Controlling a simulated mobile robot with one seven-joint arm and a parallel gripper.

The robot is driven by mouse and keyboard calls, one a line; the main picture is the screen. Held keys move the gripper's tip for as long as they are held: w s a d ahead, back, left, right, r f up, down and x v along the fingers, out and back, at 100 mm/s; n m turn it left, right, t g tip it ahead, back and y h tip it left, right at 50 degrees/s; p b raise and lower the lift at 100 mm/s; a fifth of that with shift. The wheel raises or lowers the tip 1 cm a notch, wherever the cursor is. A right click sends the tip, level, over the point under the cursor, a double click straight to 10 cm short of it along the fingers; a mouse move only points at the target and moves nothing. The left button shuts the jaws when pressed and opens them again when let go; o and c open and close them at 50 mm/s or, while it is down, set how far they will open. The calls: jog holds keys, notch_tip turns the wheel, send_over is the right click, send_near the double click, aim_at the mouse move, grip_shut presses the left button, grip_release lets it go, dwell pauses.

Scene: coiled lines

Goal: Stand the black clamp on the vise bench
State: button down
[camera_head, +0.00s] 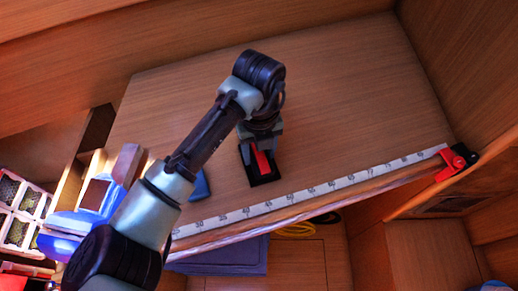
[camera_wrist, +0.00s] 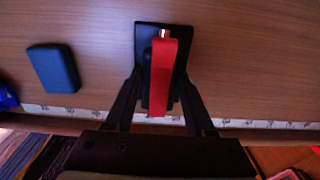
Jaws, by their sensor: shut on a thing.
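The black clamp (camera_head: 262,176) has a flat black base and a red lever; it shows upright below my wrist in the head view. In the wrist view the clamp (camera_wrist: 145,40) is between the two fingers, its red lever facing the camera. My gripper (camera_wrist: 160,92) is shut on it, with a finger at each side. The clamp is over the wooden vise bench (camera_head: 330,90), inside its ruler-marked front edge. Its base looks on or very close to the top; I cannot tell which. My wrist hides its upper part in the head view.
A small dark blue block (camera_wrist: 53,68) lies on the bench left of the clamp. A red and black fitting (camera_head: 455,160) sits at the ruler's right end. Blue vise-like hardware (camera_head: 75,225) is at the left. The bench behind and right of the clamp is clear.

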jog(key=shift+f, duration=0.15)
jog(key=shift+c, duration=1.2)
grip_release()
